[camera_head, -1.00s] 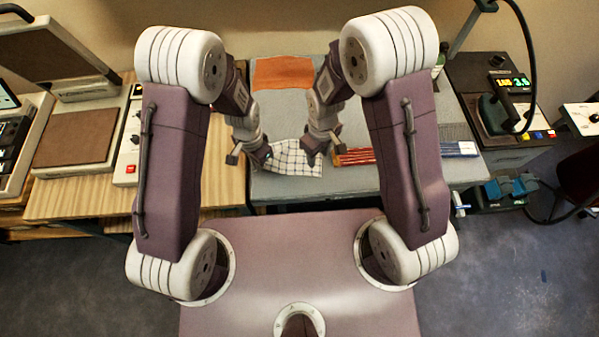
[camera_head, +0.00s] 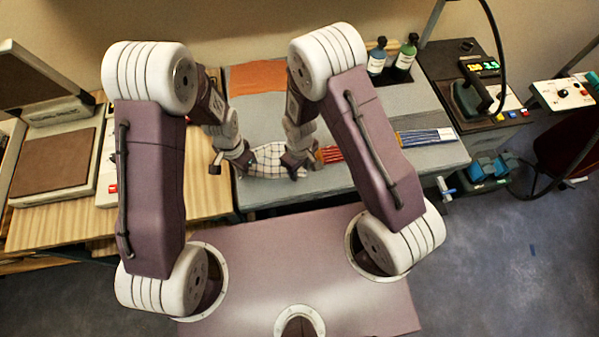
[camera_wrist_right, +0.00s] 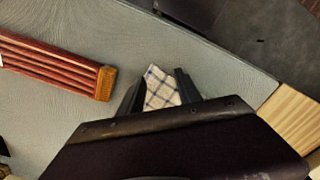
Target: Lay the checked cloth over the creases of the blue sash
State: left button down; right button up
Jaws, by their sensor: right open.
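The checked cloth (camera_head: 268,160), white with dark lines, lies near the front left of the grey-covered table. The blue sash (camera_head: 427,135) lies flat to the right in narrow pleats. My left gripper (camera_head: 244,164) is low at the cloth's left edge; its fingers are too small to read. My right gripper (camera_head: 297,172) is at the cloth's right edge. In the right wrist view my right gripper (camera_wrist_right: 160,92) is open, with part of the checked cloth (camera_wrist_right: 160,88) showing between its fingers. I cannot tell whether the fingers touch it.
A red pleated strip (camera_head: 330,154) lies between the checked cloth and the blue sash; it shows in the right wrist view (camera_wrist_right: 50,65). An orange cloth (camera_head: 257,77) lies at the back left. Two bottles (camera_head: 405,55) stand at the back.

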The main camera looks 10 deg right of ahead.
jog(key=shift+f, duration=0.15)
jog(key=shift+f, duration=0.1)
jog(key=shift+c, duration=0.4)
grip_shut()
notch_tip(320, 180, up, 5)
jog(key=shift+r, duration=0.1)
jog(key=shift+w, duration=0.1)
